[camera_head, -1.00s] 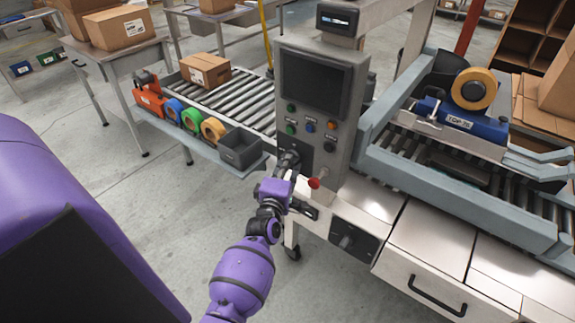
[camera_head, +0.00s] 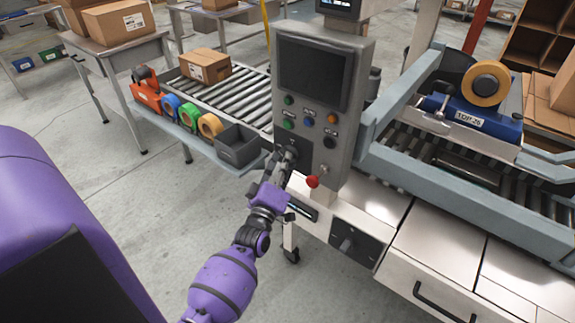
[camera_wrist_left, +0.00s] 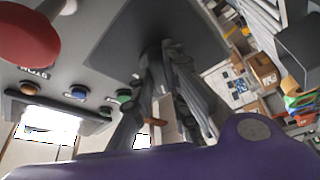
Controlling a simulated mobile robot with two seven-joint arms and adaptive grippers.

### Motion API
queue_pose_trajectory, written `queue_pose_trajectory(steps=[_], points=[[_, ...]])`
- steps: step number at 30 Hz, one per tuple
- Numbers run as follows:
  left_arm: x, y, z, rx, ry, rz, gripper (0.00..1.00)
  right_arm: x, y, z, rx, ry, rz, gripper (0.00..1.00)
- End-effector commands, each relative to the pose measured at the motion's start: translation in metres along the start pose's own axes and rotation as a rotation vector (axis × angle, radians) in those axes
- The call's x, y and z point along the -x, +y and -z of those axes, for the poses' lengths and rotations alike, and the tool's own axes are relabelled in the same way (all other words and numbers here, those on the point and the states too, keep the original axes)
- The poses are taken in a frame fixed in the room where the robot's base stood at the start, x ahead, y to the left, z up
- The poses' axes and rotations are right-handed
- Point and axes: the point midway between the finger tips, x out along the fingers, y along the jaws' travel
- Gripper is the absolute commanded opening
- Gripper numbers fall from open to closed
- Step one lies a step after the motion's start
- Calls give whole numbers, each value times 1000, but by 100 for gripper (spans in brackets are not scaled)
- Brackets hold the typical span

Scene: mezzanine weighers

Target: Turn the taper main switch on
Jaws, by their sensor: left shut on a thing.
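The taper's grey control pillar (camera_head: 318,110) stands in the middle of the head view, with a dark screen and several coloured buttons. Low on its face is a dark switch plate (camera_head: 287,142), also seen in the left wrist view (camera_wrist_left: 120,45). My left gripper (camera_head: 290,156) is at this plate, its fingers (camera_wrist_left: 165,55) closed on the switch handle there. The fingers hide most of the handle, so I cannot tell its angle. My right gripper is not in view.
A red mushroom button (camera_head: 312,182) projects close to the right of my left gripper. A second dark plate with a knob (camera_head: 347,243) is on the cabinet below. A grey bin (camera_head: 238,146) stands left of the pillar. The taper bed (camera_head: 440,170) is at right.

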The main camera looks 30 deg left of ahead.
Motion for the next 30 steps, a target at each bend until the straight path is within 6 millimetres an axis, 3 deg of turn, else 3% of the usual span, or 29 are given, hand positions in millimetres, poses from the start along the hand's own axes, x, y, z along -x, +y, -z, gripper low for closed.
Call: queue_pose_trajectory(steps=[19, 30], points=[[0, -8, 0, -568, -4, -234, 0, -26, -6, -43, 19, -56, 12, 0], [-1, -8, 2, -816, -3, -338, 0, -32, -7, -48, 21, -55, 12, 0]])
